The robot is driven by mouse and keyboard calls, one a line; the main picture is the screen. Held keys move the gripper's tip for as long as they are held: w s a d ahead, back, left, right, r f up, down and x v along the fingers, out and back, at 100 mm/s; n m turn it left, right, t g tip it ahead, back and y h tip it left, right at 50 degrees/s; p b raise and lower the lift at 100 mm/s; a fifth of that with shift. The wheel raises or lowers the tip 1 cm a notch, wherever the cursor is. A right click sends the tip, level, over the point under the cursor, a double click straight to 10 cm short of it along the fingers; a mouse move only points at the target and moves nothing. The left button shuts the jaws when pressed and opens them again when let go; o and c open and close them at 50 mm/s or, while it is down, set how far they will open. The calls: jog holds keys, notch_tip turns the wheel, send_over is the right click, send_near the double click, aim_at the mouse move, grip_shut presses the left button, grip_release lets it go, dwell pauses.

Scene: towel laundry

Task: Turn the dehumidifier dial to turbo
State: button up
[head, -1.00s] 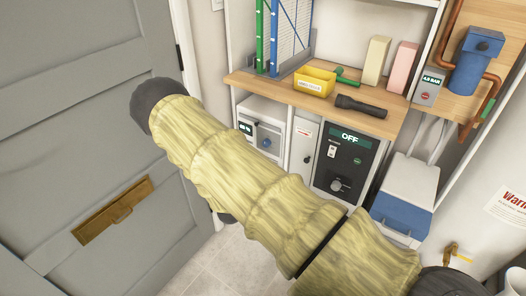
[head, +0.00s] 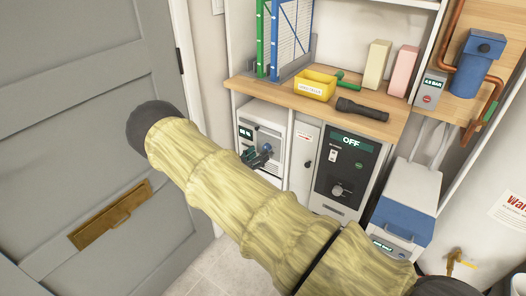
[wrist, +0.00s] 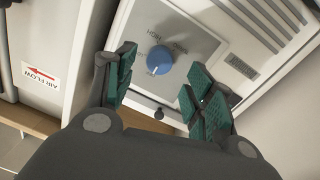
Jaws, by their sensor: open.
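The dehumidifier is a white unit (head: 279,122) with a grey front panel, low on the left under the wooden shelf. Its round blue dial (wrist: 159,60) has a white mark pointing to the lower left in the wrist view. The dial also shows partly in the head view (head: 268,148). My gripper (wrist: 160,78) is open and empty, with its green-padded fingers on either side of and short of the dial. In the head view my gripper (head: 257,158) is in front of the panel.
Right of the dehumidifier are a narrow panel (head: 302,158) and a dark control panel reading OFF (head: 345,165). The shelf (head: 300,99) above holds a yellow bin (head: 315,86) and a flashlight (head: 362,109). A grey door (head: 75,110) stands left.

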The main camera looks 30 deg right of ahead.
jog(key=shift+x, duration=1.95)
jog(key=c, duration=1)
